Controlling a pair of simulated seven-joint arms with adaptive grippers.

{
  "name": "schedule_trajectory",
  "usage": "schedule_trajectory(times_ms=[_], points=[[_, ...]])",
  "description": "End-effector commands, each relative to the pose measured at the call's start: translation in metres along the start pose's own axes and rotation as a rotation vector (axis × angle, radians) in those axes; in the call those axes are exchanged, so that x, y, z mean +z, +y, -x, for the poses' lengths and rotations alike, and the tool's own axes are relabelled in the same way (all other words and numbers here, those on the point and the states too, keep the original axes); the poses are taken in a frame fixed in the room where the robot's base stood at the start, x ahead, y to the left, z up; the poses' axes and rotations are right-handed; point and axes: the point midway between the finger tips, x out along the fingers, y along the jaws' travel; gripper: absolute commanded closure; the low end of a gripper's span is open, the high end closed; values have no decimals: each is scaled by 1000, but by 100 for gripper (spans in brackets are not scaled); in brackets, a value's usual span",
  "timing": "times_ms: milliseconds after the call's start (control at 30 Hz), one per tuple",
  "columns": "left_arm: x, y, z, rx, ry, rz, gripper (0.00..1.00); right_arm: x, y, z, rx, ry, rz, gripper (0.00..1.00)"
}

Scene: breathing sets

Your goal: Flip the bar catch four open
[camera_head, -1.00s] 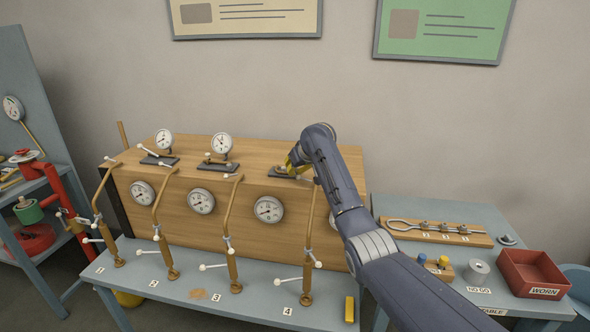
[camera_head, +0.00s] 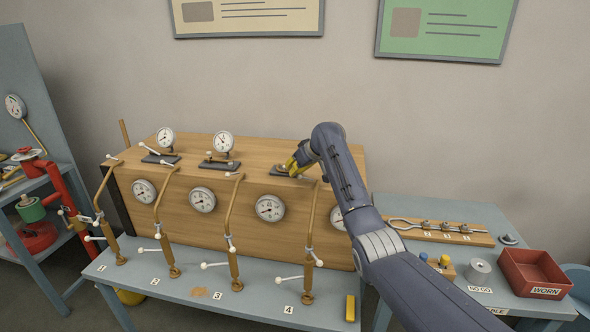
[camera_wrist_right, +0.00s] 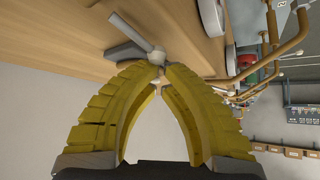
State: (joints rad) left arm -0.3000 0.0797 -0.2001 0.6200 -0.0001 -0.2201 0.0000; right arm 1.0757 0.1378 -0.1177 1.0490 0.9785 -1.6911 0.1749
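Label 4 (camera_head: 289,310) marks the fourth brass pipe (camera_head: 311,240), which has white-knobbed levers and stands against the wooden box. My right gripper (camera_head: 298,167), with yellow fingers, is at the box top near the rightmost dark base plate (camera_head: 284,171). In the right wrist view my right gripper (camera_wrist_right: 164,69) has its fingertips almost together, right at a white ball (camera_wrist_right: 157,57) on the end of a grey bar (camera_wrist_right: 136,31). The fingers hide part of this; I cannot tell whether they grip the ball. My left gripper is out of view.
The wooden box (camera_head: 235,150) carries two upright gauges on top and several round gauges in front. The other brass pipes stand along the blue bench (camera_head: 190,295). A red bin (camera_head: 533,273) and a wooden rack (camera_head: 440,232) are on the right table.

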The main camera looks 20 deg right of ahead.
Motion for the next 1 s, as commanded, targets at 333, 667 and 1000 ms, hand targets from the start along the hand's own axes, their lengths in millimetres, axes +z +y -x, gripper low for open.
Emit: schedule_trajectory(times_ms=[333,667,1000], points=[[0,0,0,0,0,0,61,10,-11,8,-164,-3,176,100],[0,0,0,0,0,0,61,19,-19,16,-310,-3,332,100],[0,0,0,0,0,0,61,26,-23,24,-428,-2,458,100]])
